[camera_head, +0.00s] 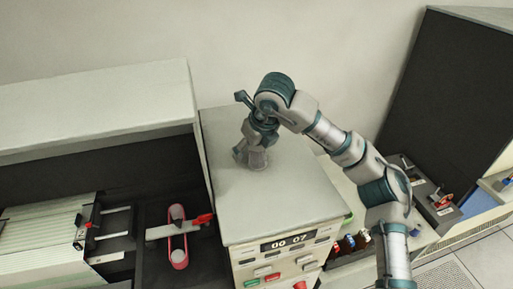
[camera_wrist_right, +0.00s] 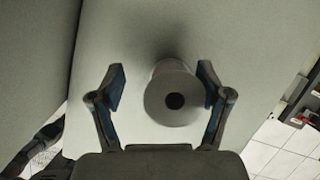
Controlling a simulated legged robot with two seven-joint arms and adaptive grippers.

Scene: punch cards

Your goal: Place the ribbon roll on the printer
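The ribbon roll (camera_head: 258,159) is a small grey cylinder standing upright on the grey top of a cabinet with a "00 07" display (camera_head: 288,242). My right gripper (camera_head: 252,148) is over it, pointing down. In the right wrist view the roll's round end with a dark central hole (camera_wrist_right: 172,97) shows between the open fingers of the gripper (camera_wrist_right: 161,87). The roll is close to the right finger; contact cannot be told. A clear gap separates it from the left finger. Which machine is the printer is not marked. My left gripper is out of view.
Left of the cabinet is a dark recess with striped paper (camera_head: 45,232) and a red-rimmed oval part (camera_head: 178,240). A pale raised cover (camera_head: 95,108) stands behind it. Small coloured bottles (camera_head: 350,242) sit at right. A large dark panel (camera_head: 440,100) rises at far right.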

